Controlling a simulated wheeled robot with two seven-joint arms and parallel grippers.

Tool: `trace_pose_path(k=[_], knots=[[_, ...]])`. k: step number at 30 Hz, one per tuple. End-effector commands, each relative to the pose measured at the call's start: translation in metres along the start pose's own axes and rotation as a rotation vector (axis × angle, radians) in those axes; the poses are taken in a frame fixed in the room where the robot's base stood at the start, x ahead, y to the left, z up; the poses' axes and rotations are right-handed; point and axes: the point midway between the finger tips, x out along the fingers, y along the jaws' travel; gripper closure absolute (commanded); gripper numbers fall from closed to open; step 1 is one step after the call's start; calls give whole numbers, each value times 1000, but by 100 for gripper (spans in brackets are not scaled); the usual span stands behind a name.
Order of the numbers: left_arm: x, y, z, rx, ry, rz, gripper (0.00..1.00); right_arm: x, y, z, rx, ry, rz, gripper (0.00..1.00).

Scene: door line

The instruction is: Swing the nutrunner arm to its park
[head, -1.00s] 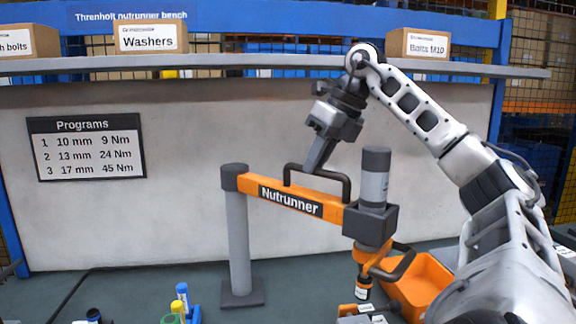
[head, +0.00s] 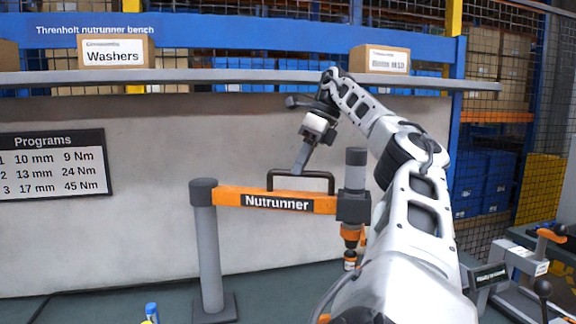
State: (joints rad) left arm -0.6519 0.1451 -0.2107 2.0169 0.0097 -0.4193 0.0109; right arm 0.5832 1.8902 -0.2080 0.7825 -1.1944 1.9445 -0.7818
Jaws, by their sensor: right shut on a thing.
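The nutrunner arm (head: 228,196) is an orange beam labelled "Nutrunner" that reaches right from a grey post (head: 209,262). A dark loop handle (head: 325,174) stands on top of the beam. The nutrunner tool (head: 352,206) hangs upright at the beam's right end, its tip above the bench; my right arm partly covers it. My right gripper (head: 298,170) comes down from above and is shut on the handle. The contact itself is small in the picture. My left gripper is out of view. No marked park spot can be made out.
A shelf (head: 230,77) with boxes runs above the bench, close to my right wrist. A programs board (head: 52,165) hangs on the back wall. A grey device with a display (head: 490,276) stands at the right. A blue-capped item (head: 151,312) is at the front edge.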

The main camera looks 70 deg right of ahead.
Motion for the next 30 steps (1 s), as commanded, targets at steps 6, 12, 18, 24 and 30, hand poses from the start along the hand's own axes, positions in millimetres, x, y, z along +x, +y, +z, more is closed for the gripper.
trace_pose_path(k=[6, 12, 18, 24, 30], knots=[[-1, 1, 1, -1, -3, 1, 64, -2, -1, 0, -3, -4, 0, 100], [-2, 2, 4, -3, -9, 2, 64, -2, 0, 0, -3, -5, 0, 83], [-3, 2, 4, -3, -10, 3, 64, -1, 0, 0, -2, -3, 0, 64], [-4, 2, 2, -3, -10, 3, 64, -5, 0, 0, -1, -1, 0, 64], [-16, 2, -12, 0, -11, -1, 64, -37, 0, 2, 3, 1, -3, 64]])
